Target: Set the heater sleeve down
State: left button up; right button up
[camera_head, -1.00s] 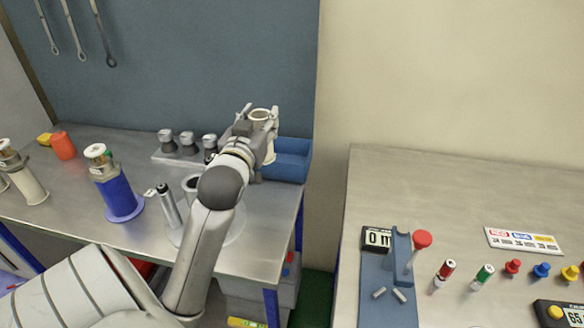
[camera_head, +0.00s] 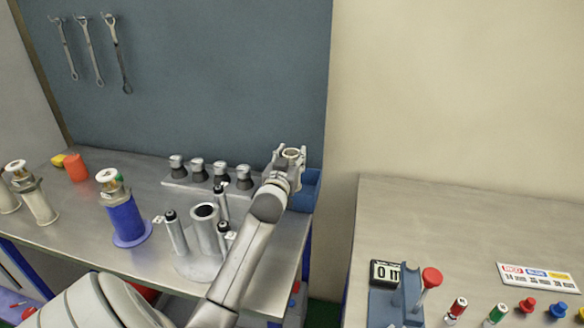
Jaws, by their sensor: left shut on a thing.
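My left gripper (camera_head: 288,162) is at the back right of the left bench and shut on the heater sleeve (camera_head: 292,153). Only the sleeve's pale, round open top shows between the fingers; the gripper and wrist hide the rest. The sleeve looks upright. It overlaps the blue bin (camera_head: 312,190) in the picture; I cannot tell whether its bottom touches anything. My right gripper is not in view.
A round metal fixture (camera_head: 204,232) with upright posts stands on the left bench (camera_head: 80,222). A rack (camera_head: 178,182) of dark-bottomed pieces is behind it. A blue-based cylinder (camera_head: 124,220) stands left. The right bench (camera_head: 420,215) has clear room at its back.

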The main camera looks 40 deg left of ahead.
pick_arm(q)
jog(key=shift+w+f, duration=0.2)
jog(key=shift+f, duration=0.05)
notch_tip(320, 180, down, 2)
jog(key=shift+w+f, duration=0.1)
jog(key=shift+f, duration=0.05)
jog(key=shift+a+f, duration=0.1)
jog(key=shift+f, duration=0.4)
jog(key=o, duration=1.2)
jog(key=shift+f, duration=0.15)
jog(key=v, duration=1.2)
jog(key=shift+b, duration=0.4)
